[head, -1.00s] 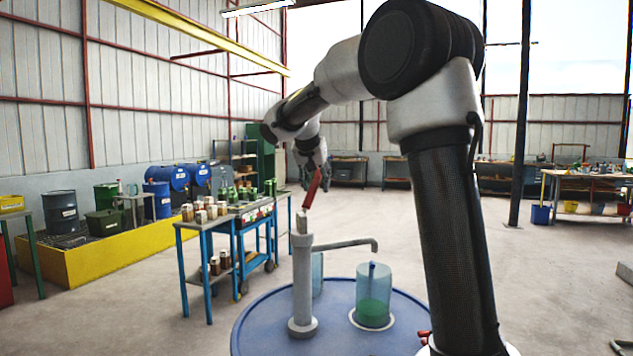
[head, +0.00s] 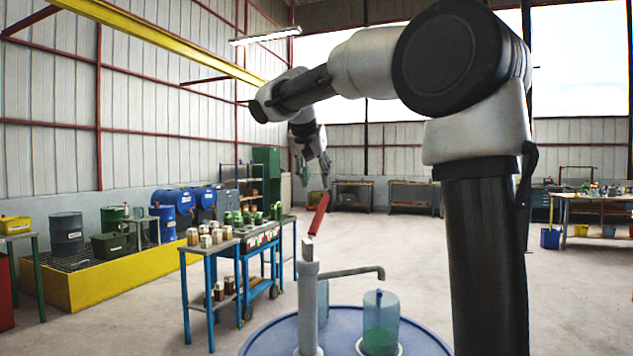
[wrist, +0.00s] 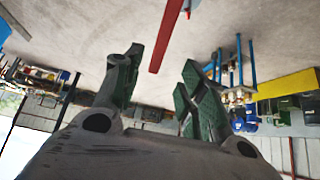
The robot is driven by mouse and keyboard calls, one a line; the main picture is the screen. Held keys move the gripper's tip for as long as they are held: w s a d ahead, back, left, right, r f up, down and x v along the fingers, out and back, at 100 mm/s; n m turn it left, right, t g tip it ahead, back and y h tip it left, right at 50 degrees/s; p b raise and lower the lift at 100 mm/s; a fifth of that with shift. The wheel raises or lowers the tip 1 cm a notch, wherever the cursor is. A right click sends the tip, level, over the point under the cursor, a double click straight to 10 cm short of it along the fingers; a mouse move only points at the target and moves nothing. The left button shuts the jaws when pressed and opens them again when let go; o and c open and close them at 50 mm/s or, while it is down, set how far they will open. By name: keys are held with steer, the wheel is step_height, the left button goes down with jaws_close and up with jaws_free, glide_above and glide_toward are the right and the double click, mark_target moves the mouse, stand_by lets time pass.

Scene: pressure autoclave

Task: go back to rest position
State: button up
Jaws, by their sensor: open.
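My gripper (head: 314,172) hangs in the air above the hand pump (head: 308,300). Its fingers point down and are apart, with nothing between them. In the wrist view my gripper (wrist: 158,78) shows two spread green-padded fingers. The pump's red handle (head: 318,214) sticks up at a tilt below the fingertips, apart from them. The handle also shows in the wrist view (wrist: 166,38), beyond the fingers. The grey pump stands upright on a blue drum (head: 270,338), with a spout to the right over a clear container holding green liquid (head: 380,325).
A blue cart (head: 240,253) with jars and bottles stands left of the drum. A yellow spill pallet (head: 90,285) with drums lies farther left. Workbenches (head: 410,195) line the back wall.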

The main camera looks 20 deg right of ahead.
stand_by(0.4)
steer(key=f+n, duration=0.1)
steer(key=f, duration=0.1)
steer(key=s+a+f+n, duration=0.1)
steer(key=f+n, duration=0.1)
steer(key=s+f+n+g+y, duration=0.1)
steer(key=f+n, duration=0.1)
steer(key=f, duration=0.1)
steer(key=shift+s+a+f, duration=0.1)
steer(key=shift+a, duration=0.25)
steer(key=s+d+f+n+y, duration=0.1)
steer(key=s+f, duration=0.4)
steer(key=s, duration=0.5)
steer(key=s+d+f+n+y, duration=0.1)
steer(key=s+f, duration=0.4)
steer(key=s, duration=0.6)
steer(key=s+d+f+n+y, duration=0.1)
steer(key=s+f, duration=0.4)
steer(key=s, duration=0.5)
steer(key=shift+s+d+f+y, duration=0.15)
steer(key=shift+d+f+y, duration=0.15)
steer(key=shift+y, duration=0.1)
